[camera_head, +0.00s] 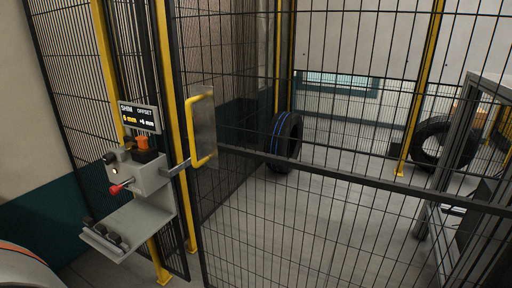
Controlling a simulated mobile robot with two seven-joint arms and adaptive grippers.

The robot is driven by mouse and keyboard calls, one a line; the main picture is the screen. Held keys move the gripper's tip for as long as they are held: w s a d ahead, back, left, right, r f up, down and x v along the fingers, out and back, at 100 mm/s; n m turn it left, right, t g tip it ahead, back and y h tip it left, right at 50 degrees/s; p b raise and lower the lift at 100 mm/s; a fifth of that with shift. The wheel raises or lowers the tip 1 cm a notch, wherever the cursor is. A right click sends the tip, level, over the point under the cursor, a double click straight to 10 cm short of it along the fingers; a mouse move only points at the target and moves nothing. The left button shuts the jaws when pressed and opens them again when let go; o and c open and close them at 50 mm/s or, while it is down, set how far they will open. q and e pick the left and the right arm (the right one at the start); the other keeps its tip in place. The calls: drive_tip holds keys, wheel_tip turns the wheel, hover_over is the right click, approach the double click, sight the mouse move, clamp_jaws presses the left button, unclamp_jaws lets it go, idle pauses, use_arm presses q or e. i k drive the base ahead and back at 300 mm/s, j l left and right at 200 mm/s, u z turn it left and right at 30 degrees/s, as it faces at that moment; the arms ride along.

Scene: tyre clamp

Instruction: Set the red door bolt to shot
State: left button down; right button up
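The red door bolt knob (118,188) sticks out to the left from a grey metal housing (150,176) on the post beside the mesh door. A grey bar (179,167) runs from the housing's right side towards the door's handle plate (205,130). I cannot tell whether its end is engaged. The mesh door (330,210) carries a yellow pull handle (190,135) and appears closed or nearly so. Neither of my grippers is in view, and nothing is touching the red knob.
A display reading SHIM and OFFSET (139,116) is above the housing, with an orange part (142,142) below it. A grey shelf (130,226) with black knobs (108,234) juts out underneath. Behind the mesh are a blue-striped tyre (284,140), another tyre (443,142) and a grey frame (455,150).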

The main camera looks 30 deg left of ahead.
sight(114, 190)
drive_tip(key=u, duration=2)
